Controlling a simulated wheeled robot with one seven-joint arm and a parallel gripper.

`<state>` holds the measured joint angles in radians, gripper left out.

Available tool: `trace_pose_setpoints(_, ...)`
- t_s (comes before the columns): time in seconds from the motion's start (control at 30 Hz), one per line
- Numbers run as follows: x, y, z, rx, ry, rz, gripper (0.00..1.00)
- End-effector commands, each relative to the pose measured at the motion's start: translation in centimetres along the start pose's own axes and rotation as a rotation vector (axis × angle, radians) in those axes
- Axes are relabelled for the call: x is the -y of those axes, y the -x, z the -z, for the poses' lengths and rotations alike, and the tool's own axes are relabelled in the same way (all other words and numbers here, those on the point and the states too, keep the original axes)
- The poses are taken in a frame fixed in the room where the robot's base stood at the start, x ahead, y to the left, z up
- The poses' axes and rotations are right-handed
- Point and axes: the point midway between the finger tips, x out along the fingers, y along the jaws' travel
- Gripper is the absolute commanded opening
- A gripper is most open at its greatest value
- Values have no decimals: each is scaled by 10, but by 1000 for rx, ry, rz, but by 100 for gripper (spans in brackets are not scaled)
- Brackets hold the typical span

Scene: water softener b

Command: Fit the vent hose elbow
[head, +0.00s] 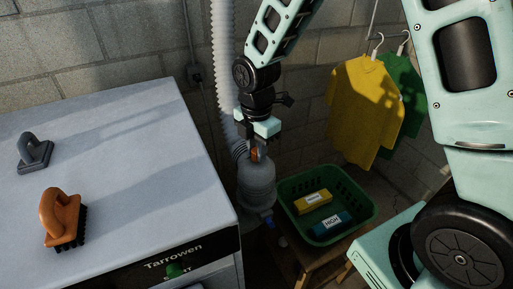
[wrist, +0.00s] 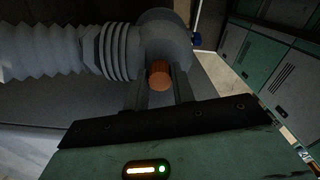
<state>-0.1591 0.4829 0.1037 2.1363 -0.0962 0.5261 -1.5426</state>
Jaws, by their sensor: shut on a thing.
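The vent hose elbow (wrist: 168,38) is grey and rounded, with a ribbed collar on its left in the wrist view. It also shows in the head view (head: 257,182), below my gripper and beside the grey cabinet. The ribbed, pale vent hose (head: 223,55) hangs from above and leads into the collar; it also shows in the wrist view (wrist: 40,50). My gripper (head: 257,150) points down and is shut on an orange stub (wrist: 160,76) at the elbow. Whether the elbow's far end touches a port is hidden from me.
A green basket (head: 362,213) with two boxes stands on a wooden stool to the right. Yellow and green shirts (head: 355,110) hang at the wall.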

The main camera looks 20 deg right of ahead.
Motion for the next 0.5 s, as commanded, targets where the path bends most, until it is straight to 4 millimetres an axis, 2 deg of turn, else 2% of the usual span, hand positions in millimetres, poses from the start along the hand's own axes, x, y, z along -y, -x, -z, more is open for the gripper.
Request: trace_pose_setpoints(0.5,0,-16,0,-1,0,1,2)
